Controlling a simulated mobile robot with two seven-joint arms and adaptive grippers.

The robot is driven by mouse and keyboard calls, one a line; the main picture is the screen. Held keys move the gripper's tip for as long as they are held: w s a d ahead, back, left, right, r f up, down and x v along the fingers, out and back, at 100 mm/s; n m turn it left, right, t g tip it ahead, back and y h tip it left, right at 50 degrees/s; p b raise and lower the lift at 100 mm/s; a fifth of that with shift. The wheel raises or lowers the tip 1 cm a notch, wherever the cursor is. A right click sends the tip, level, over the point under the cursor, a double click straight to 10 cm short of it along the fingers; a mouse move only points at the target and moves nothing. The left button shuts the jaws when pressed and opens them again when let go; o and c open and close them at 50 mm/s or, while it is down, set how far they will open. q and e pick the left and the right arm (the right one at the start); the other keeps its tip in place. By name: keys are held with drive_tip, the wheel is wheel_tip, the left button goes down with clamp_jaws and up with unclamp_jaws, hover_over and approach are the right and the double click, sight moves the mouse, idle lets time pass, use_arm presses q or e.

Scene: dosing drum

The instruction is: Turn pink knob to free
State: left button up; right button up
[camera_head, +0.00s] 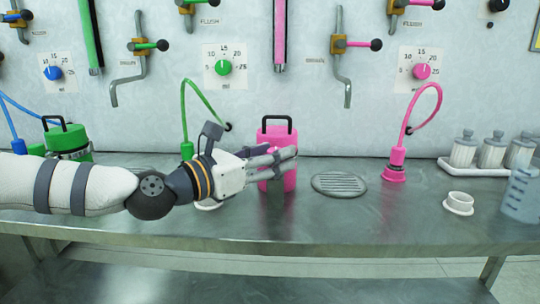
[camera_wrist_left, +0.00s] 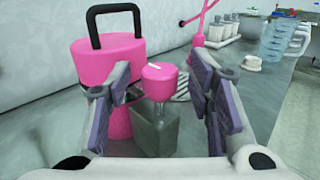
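A pink canister (camera_head: 278,180) with a black handle stands on the steel bench, partly hidden by my left gripper (camera_head: 288,158). In the left wrist view the canister (camera_wrist_left: 108,55) is at the left. Beside it, a pink knob (camera_wrist_left: 159,74) with a white line on top sits above a grey block (camera_wrist_left: 158,128). The left gripper is open, with its fingers (camera_wrist_left: 162,90) either side of the knob in the picture and gaps visible. I cannot tell how deep the knob lies between them. A pink dial (camera_head: 421,72) is on the wall. My right gripper is not in view.
A round drain grate (camera_head: 339,184) lies right of the canister. A pink hose fitting (camera_head: 395,168), a white cup (camera_head: 459,202), a jar tray (camera_head: 455,166) and a clear jug (camera_head: 520,195) stand farther right. A green canister (camera_head: 68,141) is at left.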

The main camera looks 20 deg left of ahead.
use_arm(q)
clamp_jaws()
